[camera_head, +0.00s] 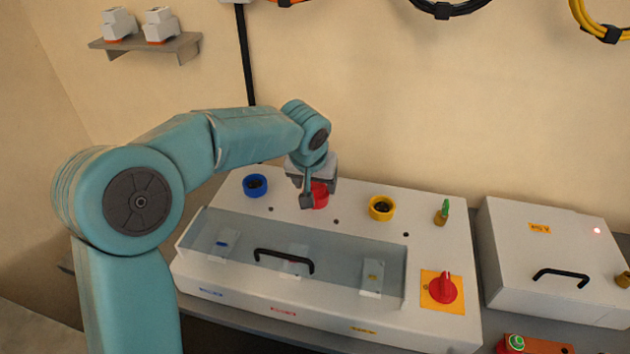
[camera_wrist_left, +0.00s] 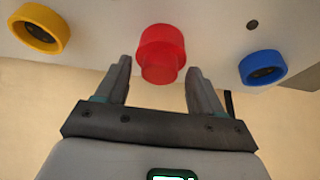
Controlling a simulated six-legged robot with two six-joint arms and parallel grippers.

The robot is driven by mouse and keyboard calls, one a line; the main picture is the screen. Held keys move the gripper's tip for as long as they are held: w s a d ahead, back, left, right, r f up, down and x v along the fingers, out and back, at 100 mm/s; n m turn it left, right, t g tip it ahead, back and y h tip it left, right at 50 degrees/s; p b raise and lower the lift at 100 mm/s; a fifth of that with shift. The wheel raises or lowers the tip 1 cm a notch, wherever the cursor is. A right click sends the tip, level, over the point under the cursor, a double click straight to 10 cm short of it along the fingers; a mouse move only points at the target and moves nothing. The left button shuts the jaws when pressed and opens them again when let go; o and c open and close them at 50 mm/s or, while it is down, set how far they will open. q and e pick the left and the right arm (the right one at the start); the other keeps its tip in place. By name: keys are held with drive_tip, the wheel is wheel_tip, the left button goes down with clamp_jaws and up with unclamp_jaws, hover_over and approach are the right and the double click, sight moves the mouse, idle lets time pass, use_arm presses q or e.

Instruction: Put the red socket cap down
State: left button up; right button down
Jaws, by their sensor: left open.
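The red socket cap (camera_head: 320,196) is on the top of the white machine, between a blue ring socket (camera_head: 255,185) and a yellow ring socket (camera_head: 381,207). In the left wrist view the red cap (camera_wrist_left: 161,54) sits against the white panel, covering whatever socket is under it. My left gripper (camera_head: 307,194) is right at the cap. In the left wrist view its two fingers (camera_wrist_left: 162,80) are open, one on each side of the cap, with gaps between. The right gripper is not in view.
The white machine has a clear-fronted recess with a black handle (camera_head: 284,261) and a red rotary switch (camera_head: 443,289) on yellow. A green-topped part (camera_head: 442,211) stands at its right. A white box (camera_head: 550,250) is beside it. A wall shelf (camera_head: 145,45) is at upper left.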

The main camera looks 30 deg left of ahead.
use_arm(q)
drive_tip(key=v, duration=1.2)
drive_tip(key=shift+w, duration=0.1)
